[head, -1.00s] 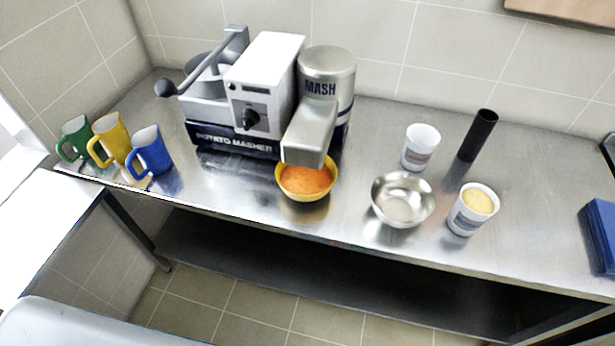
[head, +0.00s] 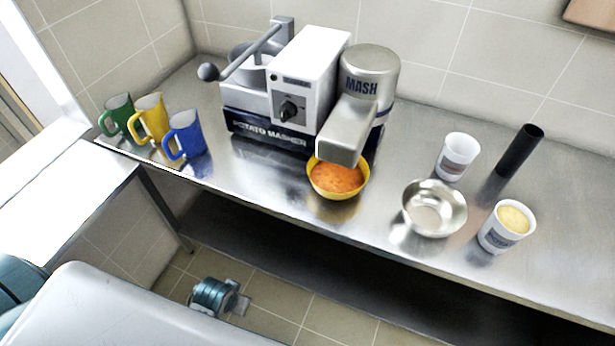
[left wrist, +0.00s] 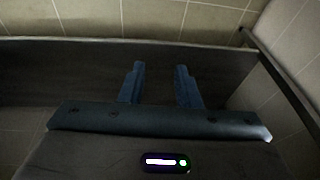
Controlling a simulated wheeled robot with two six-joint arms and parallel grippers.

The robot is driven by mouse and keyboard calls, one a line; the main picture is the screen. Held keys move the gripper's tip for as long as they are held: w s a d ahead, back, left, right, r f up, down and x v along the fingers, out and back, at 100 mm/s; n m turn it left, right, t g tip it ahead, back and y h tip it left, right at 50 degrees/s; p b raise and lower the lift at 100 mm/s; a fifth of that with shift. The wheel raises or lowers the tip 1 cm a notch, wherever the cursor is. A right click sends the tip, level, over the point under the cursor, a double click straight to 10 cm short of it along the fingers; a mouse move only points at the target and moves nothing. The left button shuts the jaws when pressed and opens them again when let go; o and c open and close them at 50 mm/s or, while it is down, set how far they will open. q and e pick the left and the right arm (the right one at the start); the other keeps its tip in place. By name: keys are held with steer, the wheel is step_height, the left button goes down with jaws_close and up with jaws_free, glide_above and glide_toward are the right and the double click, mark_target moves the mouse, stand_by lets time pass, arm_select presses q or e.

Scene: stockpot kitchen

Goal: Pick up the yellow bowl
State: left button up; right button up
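The yellow bowl (head: 338,196) stands upright on the steel counter, near its front edge. It holds an orange mash. It sits below the spout of the potato masher (head: 268,128), which hides part of its back rim. My left gripper (left wrist: 160,70) shows in the left wrist view with its two fingers apart and nothing between them. Below the counter, away from the bowl, a teal and grey part of my arm shows in the head view; I cannot make out the fingers there. My right gripper is not in view.
Green (head: 119,118), yellow (head: 152,120) and blue (head: 187,136) mugs stand at the counter's left end. Right of the bowl are a metal bowl (head: 434,208), a white cup (head: 457,157), a filled cup (head: 507,227) and a black cylinder (head: 520,151).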

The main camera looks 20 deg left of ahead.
arm_select(q)
step_height(320, 180, up, 11)
steer(key=w+d+t, duration=0.2)
steer(key=w, duration=0.1)
steer(key=n+t+h, duration=0.1)
steer(key=t+h, duration=0.4)
steer(key=t, duration=0.3)
glide_toward(310, 161)
steer(key=p+x, duration=0.1)
steer(key=x, duration=0.3)
steer(key=shift+w, duration=0.1)
steer(key=shift+w+d+f, duration=0.1)
steer(key=shift+w+f, duration=0.1)
steer(key=p+x, duration=0.2)
steer(key=x, duration=0.2)
steer(key=shift+w+d, duration=0.1)
steer(key=shift+w, duration=0.3)
steer(key=shift+w+f, duration=0.15)
steer(key=shift+w, duration=0.1)
steer(key=shift+s, duration=0.1)
steer(key=shift+c, duration=0.3)
jaws_close()
